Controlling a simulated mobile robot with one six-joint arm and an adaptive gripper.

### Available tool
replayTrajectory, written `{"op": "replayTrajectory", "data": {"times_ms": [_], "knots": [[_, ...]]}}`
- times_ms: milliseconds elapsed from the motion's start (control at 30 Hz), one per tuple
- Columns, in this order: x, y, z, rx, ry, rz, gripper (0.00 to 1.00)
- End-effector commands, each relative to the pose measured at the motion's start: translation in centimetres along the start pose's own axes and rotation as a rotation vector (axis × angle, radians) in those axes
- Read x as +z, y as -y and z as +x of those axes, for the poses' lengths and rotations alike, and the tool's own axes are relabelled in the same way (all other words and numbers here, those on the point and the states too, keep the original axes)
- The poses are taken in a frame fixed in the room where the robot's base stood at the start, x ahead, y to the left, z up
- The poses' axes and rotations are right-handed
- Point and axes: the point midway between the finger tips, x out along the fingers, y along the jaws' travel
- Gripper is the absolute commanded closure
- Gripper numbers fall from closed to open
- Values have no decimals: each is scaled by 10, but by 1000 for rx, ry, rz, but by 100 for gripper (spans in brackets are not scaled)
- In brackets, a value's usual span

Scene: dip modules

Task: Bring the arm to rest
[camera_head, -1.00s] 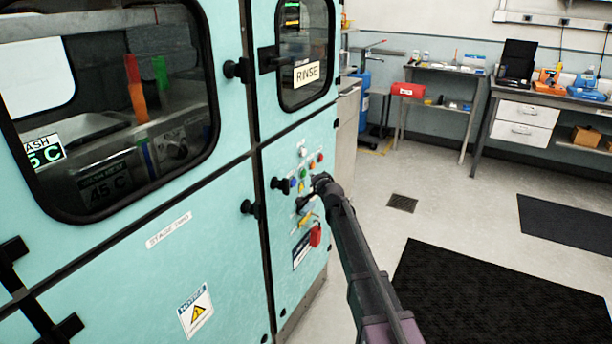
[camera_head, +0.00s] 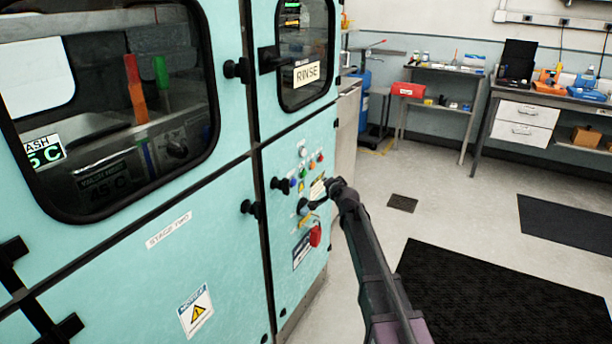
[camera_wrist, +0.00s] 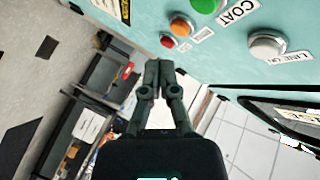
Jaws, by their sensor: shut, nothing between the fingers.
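My gripper (camera_wrist: 157,78) is shut and empty in the wrist view, its fingertips together below the panel's buttons. The panel shows a red button (camera_wrist: 168,41), an orange button (camera_wrist: 180,25), a green button (camera_wrist: 206,4) and a white button (camera_wrist: 267,45) beside a "LINE ON" label. In the head view my arm (camera_head: 372,255) reaches up from the bottom to the right part of the teal machine (camera_head: 225,225). The arm's end is beside the button panel. The fingertips are too small there to make out clearly.
A black mat (camera_head: 490,300) lies on open floor to the right. Benches (camera_head: 437,72) stand at the back wall.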

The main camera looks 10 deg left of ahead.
Motion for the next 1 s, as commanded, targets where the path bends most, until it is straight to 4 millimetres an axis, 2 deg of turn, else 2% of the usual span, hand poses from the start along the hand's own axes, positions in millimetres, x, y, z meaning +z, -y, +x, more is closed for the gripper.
{"op": "replayTrajectory", "data": {"times_ms": [367,567,767,867,1000], "knots": [[0,0,0,0,0,0,100],[4,-8,-12,22,31,-27,100],[17,-40,-52,108,142,-126,100],[26,-65,-84,177,227,-195,100],[40,-104,-137,294,364,-290,100]]}}
